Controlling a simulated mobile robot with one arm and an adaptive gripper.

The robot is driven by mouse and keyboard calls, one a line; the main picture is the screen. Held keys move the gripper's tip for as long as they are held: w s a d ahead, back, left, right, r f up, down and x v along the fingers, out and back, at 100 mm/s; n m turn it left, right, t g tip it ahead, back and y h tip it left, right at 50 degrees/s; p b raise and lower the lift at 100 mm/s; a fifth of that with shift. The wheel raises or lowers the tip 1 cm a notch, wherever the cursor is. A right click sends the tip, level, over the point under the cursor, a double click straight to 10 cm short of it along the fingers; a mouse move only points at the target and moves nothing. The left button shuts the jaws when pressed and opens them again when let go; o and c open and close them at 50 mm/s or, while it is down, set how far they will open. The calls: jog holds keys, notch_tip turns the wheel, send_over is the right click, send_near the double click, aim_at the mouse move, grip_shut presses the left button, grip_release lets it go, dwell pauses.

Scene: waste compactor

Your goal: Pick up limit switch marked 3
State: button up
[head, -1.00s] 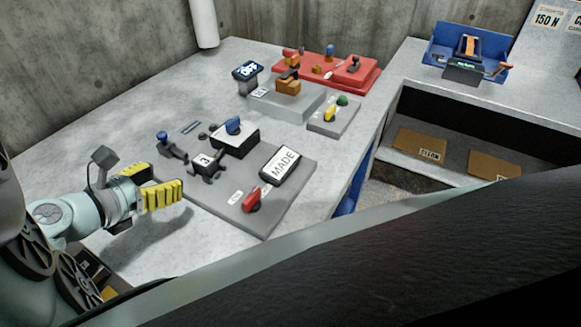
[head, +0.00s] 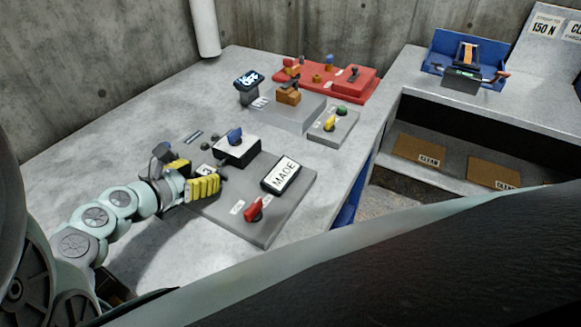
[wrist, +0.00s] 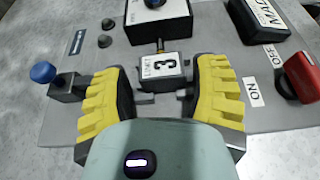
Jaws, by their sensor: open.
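The limit switch marked 3 (wrist: 162,66) is a small grey block with a white label, on the grey panel (wrist: 205,30). In the wrist view it lies between the tips of my open gripper (wrist: 162,85), with a gap on each side. In the head view only a bit of its label (head: 205,169) shows, the rest hidden behind my yellow-padded gripper (head: 191,177). A white-topped box with a blue knob (head: 236,147) stands just beyond the switch, and a short brass-coloured stem shows between them in the wrist view.
The blue-knobbed lever (wrist: 52,78) is close to my left finger. A red switch (wrist: 301,76) and the MADE display (wrist: 260,18) are to the right. Grey, red and blue fixtures stand farther back. The bench left of the panel (head: 100,150) is clear.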

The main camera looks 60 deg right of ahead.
jog(key=shift+d, duration=0.75)
jog(key=shift+d+f, duration=0.45)
jog(key=shift+f, duration=0.2)
jog(key=shift+d, duration=0.15)
jog(key=shift+r, duration=0.2)
jog(key=c, duration=0.9)
